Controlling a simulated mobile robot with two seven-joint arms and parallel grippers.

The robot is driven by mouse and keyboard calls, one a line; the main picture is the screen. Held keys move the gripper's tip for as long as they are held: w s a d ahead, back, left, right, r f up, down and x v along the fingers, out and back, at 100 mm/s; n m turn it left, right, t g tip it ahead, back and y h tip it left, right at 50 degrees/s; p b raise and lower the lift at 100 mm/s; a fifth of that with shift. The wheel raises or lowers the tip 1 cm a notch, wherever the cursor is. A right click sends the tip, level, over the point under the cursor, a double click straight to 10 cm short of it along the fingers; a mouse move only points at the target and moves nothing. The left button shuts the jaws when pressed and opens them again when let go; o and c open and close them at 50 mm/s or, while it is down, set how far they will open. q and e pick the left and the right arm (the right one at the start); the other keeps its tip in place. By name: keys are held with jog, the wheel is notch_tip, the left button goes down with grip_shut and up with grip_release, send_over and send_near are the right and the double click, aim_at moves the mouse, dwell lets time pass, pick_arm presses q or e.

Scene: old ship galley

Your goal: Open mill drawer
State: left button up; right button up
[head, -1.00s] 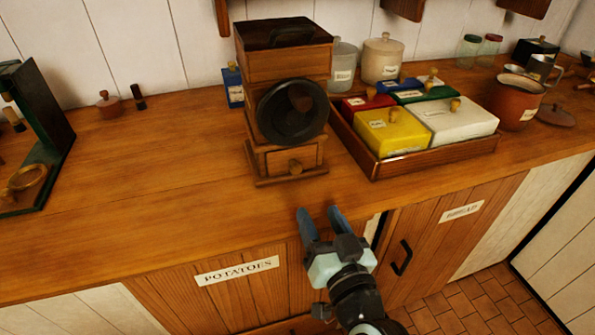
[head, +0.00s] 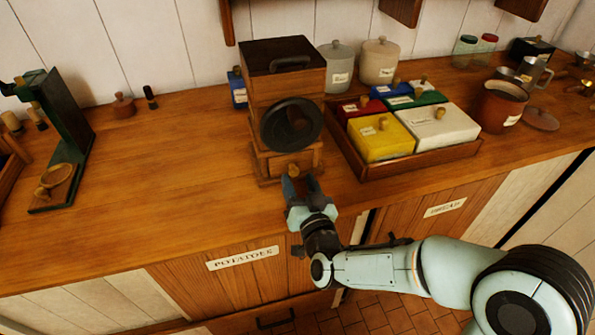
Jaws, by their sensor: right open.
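The wooden coffee mill (head: 285,90) stands upright on the counter, with a dark round wheel (head: 291,125) on its front. Its small drawer (head: 308,158) is low in the front, under the wheel, and looks closed. The drawer's knob (head: 293,170) is partly hidden by my gripper. My right gripper (head: 301,183) is open, its blue fingers pointing at the drawer front near the knob. I cannot tell whether the fingers touch the knob. My left gripper is not in view.
A wooden tray (head: 420,160) of coloured lidded boxes stands close right of the mill. A blue box (head: 238,92) is behind it on the left. A dark green stand (head: 65,135) is at the far left. The counter (head: 170,180) left of the mill is clear.

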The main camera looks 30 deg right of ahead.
aim_at(293, 164)
jog(key=shift+x, duration=1.25)
grip_shut()
